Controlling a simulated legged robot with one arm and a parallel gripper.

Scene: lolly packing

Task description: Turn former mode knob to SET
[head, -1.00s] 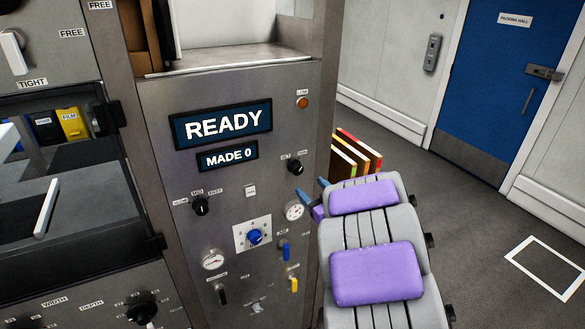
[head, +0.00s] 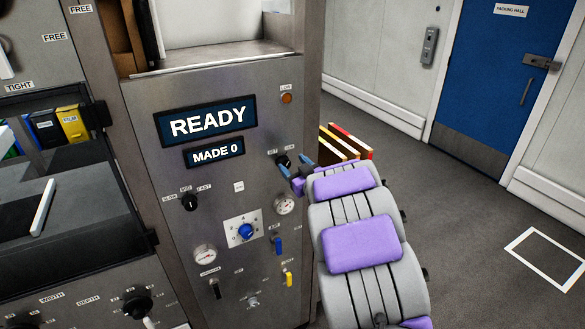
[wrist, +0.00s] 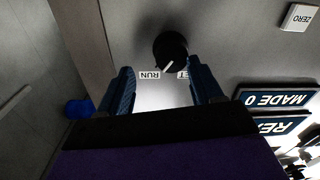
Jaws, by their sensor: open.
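The former mode knob (head: 284,161) is a small black knob on the metal panel, below the orange lamp, with SET and RUN labels above it. In the wrist view the knob (wrist: 172,50) shows just past the fingertips, and its white mark slants toward the RUN label (wrist: 150,74). The SET label (wrist: 183,73) is partly hidden by a finger. My gripper (head: 296,166) is open, its blue fingers just at the knob in the head view. In the wrist view my gripper (wrist: 162,85) has the knob beyond and between its fingers, not clearly touching it.
The display reads READY (head: 207,122), with MADE 0 (head: 214,153) below. A gauge (head: 284,205), a blue dial (head: 245,231) and the speed knob (head: 190,202) sit on the same panel. Coloured boards (head: 352,140) stand behind my arm. Open floor lies to the right.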

